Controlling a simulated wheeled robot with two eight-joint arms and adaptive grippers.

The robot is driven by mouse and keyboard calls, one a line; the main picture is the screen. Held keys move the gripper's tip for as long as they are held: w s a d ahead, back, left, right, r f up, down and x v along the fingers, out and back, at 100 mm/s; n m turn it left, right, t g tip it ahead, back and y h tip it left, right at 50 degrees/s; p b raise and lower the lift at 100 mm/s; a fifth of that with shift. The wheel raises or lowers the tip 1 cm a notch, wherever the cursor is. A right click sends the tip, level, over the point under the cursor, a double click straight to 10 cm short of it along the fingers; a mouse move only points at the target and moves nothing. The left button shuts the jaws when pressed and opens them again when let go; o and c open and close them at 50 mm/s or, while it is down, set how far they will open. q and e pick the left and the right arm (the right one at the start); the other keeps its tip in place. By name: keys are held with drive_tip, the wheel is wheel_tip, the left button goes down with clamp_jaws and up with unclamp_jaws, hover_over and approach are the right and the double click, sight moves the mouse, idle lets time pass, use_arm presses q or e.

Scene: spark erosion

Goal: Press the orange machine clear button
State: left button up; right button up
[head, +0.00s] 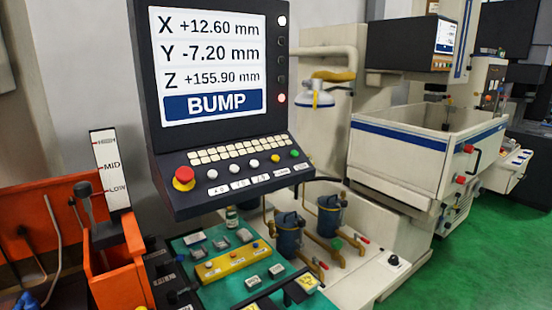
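The orange button (275,158) is a small round cap on the sloped front of the dark control console (225,185). It sits between a white button (254,163) on its left and a green button (295,153) at the right end of the row. White labels run below the row. Nothing touches or covers the orange button.
A red emergency-stop knob (184,178) stands out at the console's left. The screen (210,65) above reads BUMP. An orange box (115,270) with a lever stands at the left. A green mat (205,285) with small parts lies below. Blue filter pots (288,235) stand behind it.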

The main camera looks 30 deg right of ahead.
clamp_jaws()
drive_tip(key=shift+r, duration=0.1)
idle(1.0)
